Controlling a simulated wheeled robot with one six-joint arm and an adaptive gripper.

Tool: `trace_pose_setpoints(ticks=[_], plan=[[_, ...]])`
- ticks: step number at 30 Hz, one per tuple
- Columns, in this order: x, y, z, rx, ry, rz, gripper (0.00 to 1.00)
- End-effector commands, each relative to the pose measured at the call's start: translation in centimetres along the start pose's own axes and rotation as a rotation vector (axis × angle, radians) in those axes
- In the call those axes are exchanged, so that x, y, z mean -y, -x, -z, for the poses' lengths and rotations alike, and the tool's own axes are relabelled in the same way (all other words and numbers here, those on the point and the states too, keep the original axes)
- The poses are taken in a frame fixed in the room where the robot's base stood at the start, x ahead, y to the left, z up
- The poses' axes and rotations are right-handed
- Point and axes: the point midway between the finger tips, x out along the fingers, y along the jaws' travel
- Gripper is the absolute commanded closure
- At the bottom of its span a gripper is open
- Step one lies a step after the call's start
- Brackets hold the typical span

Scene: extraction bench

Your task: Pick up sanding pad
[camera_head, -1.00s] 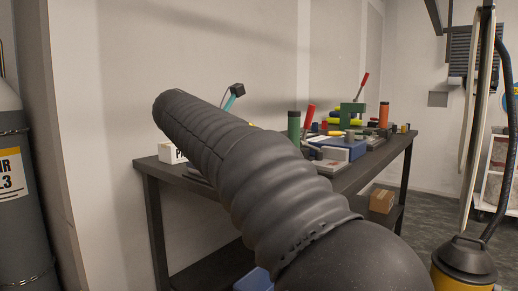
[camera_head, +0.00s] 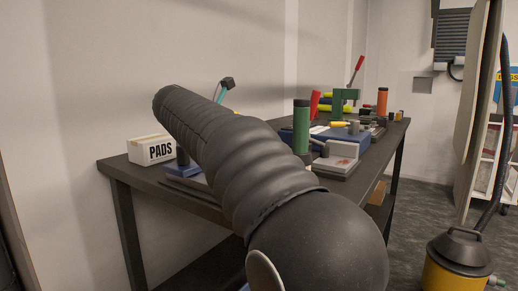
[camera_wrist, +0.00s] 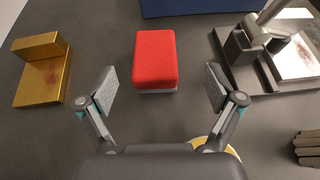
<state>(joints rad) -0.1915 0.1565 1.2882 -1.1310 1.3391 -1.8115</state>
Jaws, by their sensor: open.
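A red block with a pale grey underside, which looks like the sanding pad (camera_wrist: 155,58), lies on the dark bench top in the wrist view. My gripper (camera_wrist: 160,88) is open and empty, with its two fingers spread wide. The pad sits just beyond the fingertips, centred between them and not touched. In the head view my dark ribbed arm covers the pad and the gripper.
A brass angle block (camera_wrist: 42,70) lies left of the pad. A metal clamp device (camera_wrist: 255,45) stands to the right, and a blue item (camera_wrist: 205,6) lies behind. A white PADS box (camera_head: 152,149) stands at the bench's (camera_head: 125,170) left end.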

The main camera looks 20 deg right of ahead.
Motion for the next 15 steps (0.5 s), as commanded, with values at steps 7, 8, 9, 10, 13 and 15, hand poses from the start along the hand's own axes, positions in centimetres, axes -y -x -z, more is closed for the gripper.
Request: trace_pose_setpoints(ticks=[7,8,9,10,13,15], plan=[[-0.1,-2.4,0.0,0.000,-0.001,-0.001,0.08],[-0.1,-2.5,0.0,0.000,0.000,-0.002,0.08],[-0.1,-2.6,0.0,0.000,0.000,-0.003,0.08],[-0.2,-2.7,0.0,0.000,0.000,-0.003,0.08],[-0.4,-3.2,0.1,-0.001,0.001,-0.003,0.08],[-0.6,-4.1,0.1,-0.002,0.002,-0.001,0.08]])
